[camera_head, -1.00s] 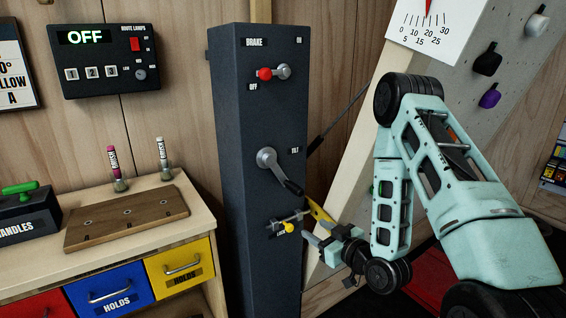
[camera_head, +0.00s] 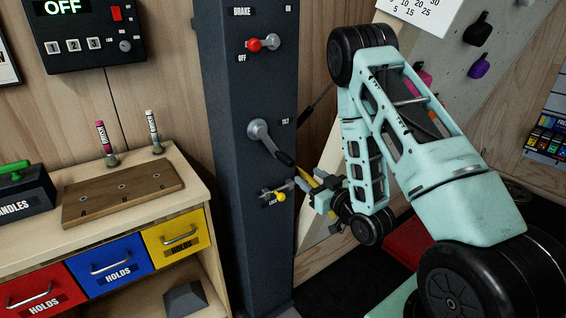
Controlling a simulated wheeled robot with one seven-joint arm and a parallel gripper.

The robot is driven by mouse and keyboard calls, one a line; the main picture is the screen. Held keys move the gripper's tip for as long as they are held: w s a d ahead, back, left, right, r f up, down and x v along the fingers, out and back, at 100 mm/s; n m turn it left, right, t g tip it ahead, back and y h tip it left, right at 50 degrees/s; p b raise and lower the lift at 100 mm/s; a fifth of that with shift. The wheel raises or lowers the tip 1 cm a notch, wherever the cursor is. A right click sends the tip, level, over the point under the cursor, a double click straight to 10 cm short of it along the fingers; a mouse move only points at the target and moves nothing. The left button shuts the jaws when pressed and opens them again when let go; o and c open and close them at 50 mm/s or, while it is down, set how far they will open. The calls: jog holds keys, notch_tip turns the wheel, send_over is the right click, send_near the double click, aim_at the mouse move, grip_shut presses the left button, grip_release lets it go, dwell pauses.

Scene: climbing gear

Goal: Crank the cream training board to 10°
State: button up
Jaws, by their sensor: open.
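The training board (camera_head: 455,62) leans at the right, carrying several holds, partly hidden by my arm. Its white angle scale (camera_head: 412,14) is cut off at the top, and no pointer shows. Above is the brake lever with a red knob (camera_head: 253,45), at the left near OFF. Below is the lock with a yellow knob (camera_head: 280,196). My gripper (camera_head: 302,192) is open, just right of the lock and below the crank handle. Contact cannot be told.
A workbench (camera_head: 185,202) with red, blue and yellow drawers stands at the left. A route lamp panel (camera_head: 85,45) reads OFF. A red mat (camera_head: 408,240) lies behind my arm.

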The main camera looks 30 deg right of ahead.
jog(key=b, duration=1.2)
send_near(283, 158)
jog(key=shift+w+d+f, duration=0.2)
jog(key=shift+w+f, duration=0.05)
jog(key=shift+w, duration=0.25)
jog(key=shift+w+d+f, duration=0.15)
jog(key=shift+w+f, duration=0.05)
jog(key=shift+w, duration=0.3)
jog(key=shift+w+d+f, duration=0.2)
jog(key=shift+w+f, duration=0.05)
jog(key=shift+w, duration=0.25)
jog(key=w, duration=0.3)
jog(key=w+p, duration=0.1)
jog(key=w, duration=0.1)
jog(key=w+p, duration=0.1)
jog(key=w, duration=0.2)
jog(key=shift+w+r, duration=0.25)
jog(key=shift+w, duration=0.05)
grip_shut()
